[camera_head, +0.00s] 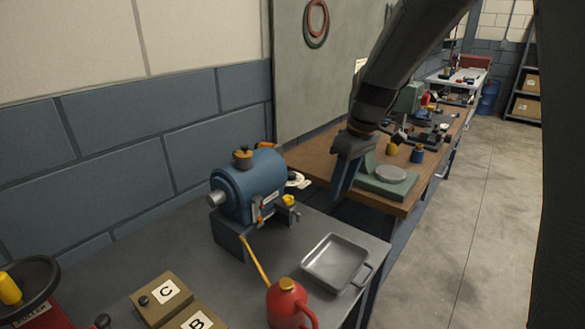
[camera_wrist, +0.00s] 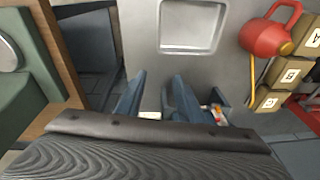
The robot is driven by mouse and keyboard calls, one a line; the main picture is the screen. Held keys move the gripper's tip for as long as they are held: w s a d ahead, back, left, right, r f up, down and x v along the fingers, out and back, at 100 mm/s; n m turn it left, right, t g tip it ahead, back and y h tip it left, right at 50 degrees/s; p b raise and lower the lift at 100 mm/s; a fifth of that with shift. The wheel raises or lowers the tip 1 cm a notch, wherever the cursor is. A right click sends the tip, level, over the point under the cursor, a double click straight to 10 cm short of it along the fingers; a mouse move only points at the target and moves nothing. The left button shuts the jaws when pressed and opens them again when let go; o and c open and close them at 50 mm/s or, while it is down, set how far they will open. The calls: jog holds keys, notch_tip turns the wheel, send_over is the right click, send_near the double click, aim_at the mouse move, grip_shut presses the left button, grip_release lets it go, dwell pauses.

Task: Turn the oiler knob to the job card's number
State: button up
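A blue cylindrical casing (camera_head: 250,187) stands on the grey bench. It has a brass-coloured cap (camera_head: 243,153) on top and a small yellow knob (camera_head: 288,200) on a fitting at its right front. I cannot tell which is the oiler knob, and no number is readable. A whitish piece (camera_head: 297,180) lies behind the casing; I cannot tell if it is the job card. My gripper (camera_head: 340,192) hangs to the right of the casing, apart from it. In the wrist view my gripper (camera_wrist: 156,84) has its fingers apart with nothing between them.
A metal tray (camera_head: 320,277) and a red oil can (camera_head: 288,304) with a long yellow spout stand in front of the casing. Lettered boxes (camera_head: 160,299) are at the front left. A wooden bench (camera_head: 311,163) with a green device (camera_head: 385,186) is behind my gripper.

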aim_at(292, 173)
jog(key=w+a+r+n+y, duration=0.2)
jog(key=w+a+r+n, duration=0.3)
jog(key=w+a+n, duration=0.55)
jog(key=f+p, duration=0.1)
jog(key=f, duration=0.1)
jog(key=w+a+f+m, duration=0.1)
jog(key=f, duration=0.1)
jog(key=f+m+p, duration=0.1)
jog(key=f, duration=0.2)
jog(key=shift+w+a+g+p, duration=0.15)
jog(key=shift+w+g+p, duration=0.15)
jog(key=shift+w, duration=0.05)
jog(key=shift+y, duration=0.3)
jog(key=c, duration=0.8)
